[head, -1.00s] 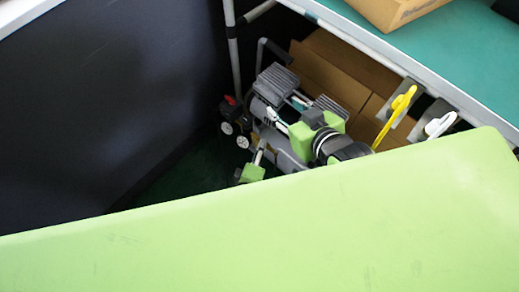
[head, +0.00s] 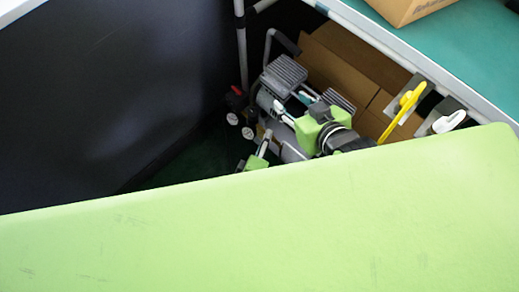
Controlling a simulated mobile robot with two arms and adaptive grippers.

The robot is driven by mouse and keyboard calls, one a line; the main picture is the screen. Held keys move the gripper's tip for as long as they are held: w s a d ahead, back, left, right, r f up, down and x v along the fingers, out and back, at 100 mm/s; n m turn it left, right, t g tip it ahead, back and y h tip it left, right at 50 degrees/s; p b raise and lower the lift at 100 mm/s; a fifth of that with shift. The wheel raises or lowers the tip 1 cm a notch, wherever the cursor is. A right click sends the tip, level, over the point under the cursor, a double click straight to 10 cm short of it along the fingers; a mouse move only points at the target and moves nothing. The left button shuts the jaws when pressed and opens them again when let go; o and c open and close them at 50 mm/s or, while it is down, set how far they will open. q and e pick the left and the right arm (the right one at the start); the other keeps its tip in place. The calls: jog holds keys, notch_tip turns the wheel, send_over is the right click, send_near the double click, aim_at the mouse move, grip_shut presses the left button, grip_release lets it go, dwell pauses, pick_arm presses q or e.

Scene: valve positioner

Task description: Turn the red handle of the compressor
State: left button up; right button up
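The compressor (head: 285,77) is grey, with ribbed cylinder heads and a dark carry handle, and stands below the teal table. Its red handle (head: 238,90) is a small red part at the compressor's left, above two white round gauges (head: 240,125). My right gripper (head: 266,139) has green and black parts and reaches down in front of the compressor, just right of the gauges. Its fingers are partly hidden by the large green surface, and I cannot tell whether they touch anything.
A large light green surface (head: 260,230) fills the lower view. A dark panel (head: 110,90) stands at left. The teal table (head: 470,50) holds a cardboard box at upper right. A yellow handle (head: 405,105) and a white handle (head: 449,121) hang near its edge. Brown boxes (head: 345,65) stand behind.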

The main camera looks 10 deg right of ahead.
pick_arm(q)
jog(key=v, duration=1.1)
jog(key=shift+s, duration=0.2)
jog(key=shift+w+a+r, duration=0.1)
jog(key=shift+a+r, duration=0.05)
